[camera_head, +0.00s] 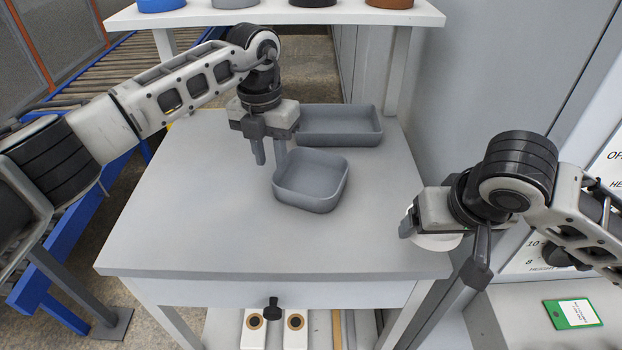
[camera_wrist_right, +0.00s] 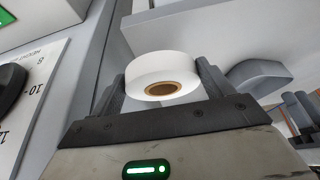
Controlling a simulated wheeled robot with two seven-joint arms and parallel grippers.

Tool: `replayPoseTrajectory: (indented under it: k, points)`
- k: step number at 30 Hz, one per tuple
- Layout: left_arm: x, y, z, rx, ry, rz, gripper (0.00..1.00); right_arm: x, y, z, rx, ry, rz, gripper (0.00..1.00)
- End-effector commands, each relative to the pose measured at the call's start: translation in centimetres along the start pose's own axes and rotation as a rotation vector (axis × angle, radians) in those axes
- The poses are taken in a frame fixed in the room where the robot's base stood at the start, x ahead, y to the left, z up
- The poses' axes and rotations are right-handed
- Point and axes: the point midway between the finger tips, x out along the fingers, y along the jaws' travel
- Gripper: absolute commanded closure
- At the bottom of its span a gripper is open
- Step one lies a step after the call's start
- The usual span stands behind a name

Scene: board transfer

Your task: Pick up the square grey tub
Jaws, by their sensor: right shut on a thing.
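The square grey tub (camera_head: 308,188) sits upright on the grey table, right of its middle. My left gripper (camera_head: 269,158) points down at the tub's back left corner. Its two fingers are apart with a clear gap between them. The right-hand finger overlaps the tub's corner in the picture; I cannot tell whether it touches. My right gripper (camera_head: 418,226) is over the table's right edge, shut on a white roll (camera_head: 436,242). In the right wrist view the roll (camera_wrist_right: 163,78), with a brown core, sits between the two fingers.
A longer rectangular grey tub (camera_head: 341,139) stands just behind the square one. The table (camera_head: 190,220) is clear at the left and front. A raised shelf (camera_head: 270,17) with several round containers is at the back. A roller conveyor (camera_head: 130,70) runs along the left.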

Motion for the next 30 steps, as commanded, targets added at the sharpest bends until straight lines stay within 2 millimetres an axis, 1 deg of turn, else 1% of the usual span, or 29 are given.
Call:
replayPoseTrajectory:
  k: [4,8,9,12,15,21,23,24,30]
  points:
    - [1.1,0.0,-0.3,0.0,0.002,-0.001,0.72,-0.5,0.0,-0.2,0.0,0.001,0.0,0.63]
    - [3.1,-0.1,-0.8,0.001,0.003,-0.003,0.72,-1.1,0.0,-0.5,0.0,0.001,0.0,0.63]
    - [3.8,-0.1,-0.9,0.001,0.003,-0.002,0.72,-1.1,0.0,-0.5,0.0,0.001,0.0,0.63]
    - [4.9,-0.1,-0.8,0.0,0.001,-0.003,0.72,-1.2,0.0,-0.5,0.0,0.001,0.0,0.63]
    - [5.4,0.0,-0.8,0.001,0.0,-0.001,0.72,-1.2,0.0,-0.5,0.0,0.001,0.0,0.63]
    - [5.5,0.0,-0.8,0.001,-0.001,-0.001,0.72,-1.2,0.0,-0.5,0.0,0.001,0.0,0.63]
    - [5.4,0.0,-0.8,0.001,-0.001,-0.001,0.89,-1.2,0.0,-0.5,0.0,0.001,0.0,0.63]
    - [5.4,0.0,-0.7,0.001,-0.001,-0.002,1.0,-1.2,0.0,-0.5,0.0,0.001,0.0,0.63]
    - [5.4,0.0,-0.7,0.001,-0.001,-0.002,1.0,-1.2,0.0,-0.5,0.0,0.001,0.0,0.63]
